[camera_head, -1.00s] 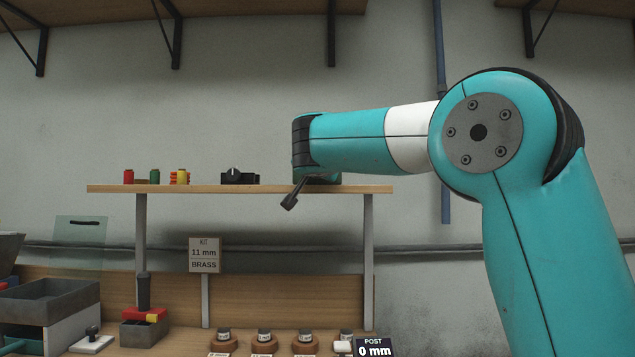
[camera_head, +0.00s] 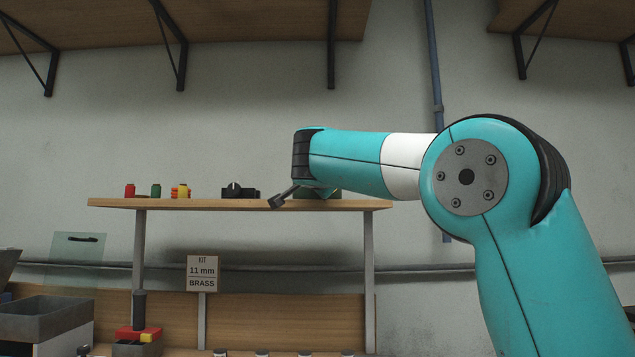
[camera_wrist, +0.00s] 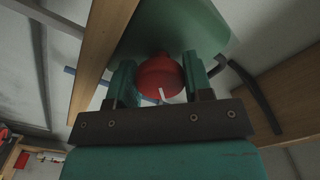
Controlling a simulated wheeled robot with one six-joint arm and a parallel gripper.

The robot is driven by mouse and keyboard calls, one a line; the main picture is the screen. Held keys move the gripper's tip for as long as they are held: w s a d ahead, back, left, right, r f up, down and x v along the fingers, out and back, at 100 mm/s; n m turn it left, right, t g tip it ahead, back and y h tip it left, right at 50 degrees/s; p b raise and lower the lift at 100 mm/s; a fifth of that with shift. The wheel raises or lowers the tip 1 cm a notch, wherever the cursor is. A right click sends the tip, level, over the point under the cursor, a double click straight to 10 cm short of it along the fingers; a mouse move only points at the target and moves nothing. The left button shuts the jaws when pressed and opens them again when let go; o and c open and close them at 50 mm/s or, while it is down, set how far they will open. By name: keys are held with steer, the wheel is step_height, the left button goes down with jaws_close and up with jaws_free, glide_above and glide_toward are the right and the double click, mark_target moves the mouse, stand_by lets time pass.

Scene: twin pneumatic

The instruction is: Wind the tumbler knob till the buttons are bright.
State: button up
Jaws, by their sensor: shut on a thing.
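In the wrist view, a round red knob (camera_wrist: 161,78) with a white mark sits between the two green fingers of my gripper (camera_wrist: 163,84), which is shut on it. A green body (camera_wrist: 175,28), seemingly the tumbler, is right behind the knob. In the head view, only a little dark green of it (camera_head: 318,193) shows on the shelf under my wrist. I cannot make out any buttons in either view.
The wooden shelf (camera_head: 180,204) holds a black device with a dial (camera_head: 238,191) and several coloured spools (camera_head: 156,190) to the left. A sign reading "KIT 11 mm BRASS" (camera_head: 202,272) hangs below. Grey bins (camera_head: 48,307) and a red-topped tool (camera_head: 138,333) are at lower left.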

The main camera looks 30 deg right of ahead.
steer(key=o, duration=0.6)
steer(key=shift+o, duration=0.2)
steer(key=b+v, duration=0.2)
steer(key=v, duration=1.5)
steer(key=shift+s+a+b, duration=0.2)
steer(key=shift+b, duration=0.15)
